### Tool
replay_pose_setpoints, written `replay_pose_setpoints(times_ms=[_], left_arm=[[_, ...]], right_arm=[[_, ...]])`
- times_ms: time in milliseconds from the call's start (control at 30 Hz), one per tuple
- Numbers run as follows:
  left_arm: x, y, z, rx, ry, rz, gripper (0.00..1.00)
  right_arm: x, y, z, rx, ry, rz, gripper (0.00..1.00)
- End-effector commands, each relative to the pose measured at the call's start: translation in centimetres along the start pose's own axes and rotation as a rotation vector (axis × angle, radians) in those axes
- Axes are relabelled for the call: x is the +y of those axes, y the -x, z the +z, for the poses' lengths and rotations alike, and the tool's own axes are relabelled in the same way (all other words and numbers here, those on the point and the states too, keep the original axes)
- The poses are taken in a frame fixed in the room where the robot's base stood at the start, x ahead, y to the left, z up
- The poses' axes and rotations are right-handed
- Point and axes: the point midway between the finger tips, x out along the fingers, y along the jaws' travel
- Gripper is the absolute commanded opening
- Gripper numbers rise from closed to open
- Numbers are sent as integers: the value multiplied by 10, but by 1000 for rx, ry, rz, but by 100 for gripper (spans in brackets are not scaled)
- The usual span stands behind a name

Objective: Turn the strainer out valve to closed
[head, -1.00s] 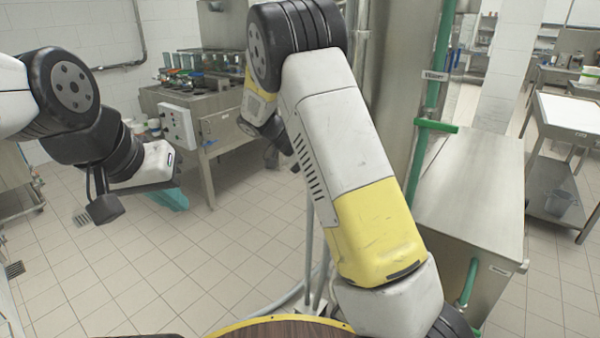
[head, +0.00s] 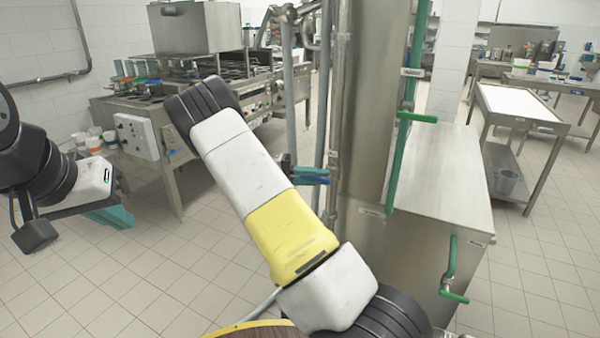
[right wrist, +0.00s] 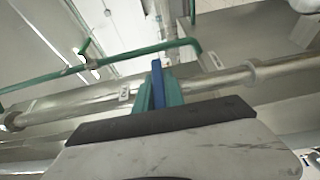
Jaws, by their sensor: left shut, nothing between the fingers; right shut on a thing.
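A valve with a blue lever handle (head: 315,181) sits on a vertical grey pipe beside the steel column in the head view. In the right wrist view the blue handle (right wrist: 157,72) stands between the teal fingers of my right gripper (right wrist: 160,92), which is shut on it. In the head view the right gripper (head: 292,168) shows only partly, its hand hidden behind my forearm. No readable label shows that this is the strainer out valve. My left gripper (head: 115,217) is shut and empty at the far left, over the floor.
A steel tank (head: 440,180) stands right of the column (head: 362,110). Green pipes with a green handle (head: 417,117) and a lower green handle (head: 454,296) are near it. Open tiled floor lies in front.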

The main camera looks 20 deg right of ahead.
Motion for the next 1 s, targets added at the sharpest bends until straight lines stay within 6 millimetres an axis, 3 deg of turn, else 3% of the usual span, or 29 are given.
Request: replay_pose_setpoints(times_ms=[533,567,633,1000], left_arm=[[0,0,0,0,0,0,0],[0,0,0,0,0,0,0],[0,0,0,0,0,0,0],[0,0,0,0,0,0,0]], right_arm=[[0,1,-1,6,9,21,0],[-1,1,-1,5,9,20,20],[-1,1,0,5,8,20,33],[-1,3,0,3,8,20,35]])
